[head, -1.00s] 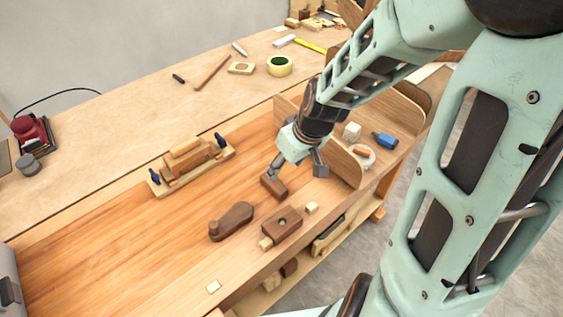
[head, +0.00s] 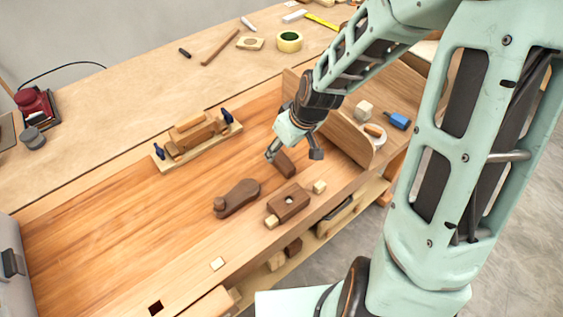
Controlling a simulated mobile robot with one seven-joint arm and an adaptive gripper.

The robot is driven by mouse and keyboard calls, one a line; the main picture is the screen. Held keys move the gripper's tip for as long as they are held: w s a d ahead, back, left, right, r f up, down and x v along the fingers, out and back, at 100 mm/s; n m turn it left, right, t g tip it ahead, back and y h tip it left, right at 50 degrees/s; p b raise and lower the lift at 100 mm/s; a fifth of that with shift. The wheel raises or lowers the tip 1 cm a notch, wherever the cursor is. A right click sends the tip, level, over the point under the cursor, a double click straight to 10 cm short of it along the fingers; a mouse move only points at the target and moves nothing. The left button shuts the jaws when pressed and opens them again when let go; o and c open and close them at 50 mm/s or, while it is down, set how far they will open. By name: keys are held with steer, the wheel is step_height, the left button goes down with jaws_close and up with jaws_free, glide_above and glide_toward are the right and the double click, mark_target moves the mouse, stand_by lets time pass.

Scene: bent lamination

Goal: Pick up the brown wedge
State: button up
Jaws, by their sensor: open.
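The brown wedge (head: 284,165) looks like the small dark brown block on the wooden bench, just left of the low wooden divider. My gripper (head: 294,156) is open above and around its upper end. One finger shows to the left of the wedge and the other to the right, with a clear gap on the right. The gripper's body hides part of the wedge's far end. I cannot tell whether the left finger touches it.
A dark brown shoe-shaped piece (head: 237,198) and a brown block with a hole (head: 291,201) lie nearer. A small pale cube (head: 319,187) is close by. A clamped wooden assembly (head: 195,137) stands at left. The divider (head: 343,139) rises right of my gripper.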

steer(key=shift+x, duration=2.15)
steer(key=shift+w+a+r, duration=0.1)
steer(key=shift+a+r, duration=0.05)
steer(key=c, duration=1.4)
steer(key=shift+o, duration=0.2)
steer(key=shift+r, duration=0.15)
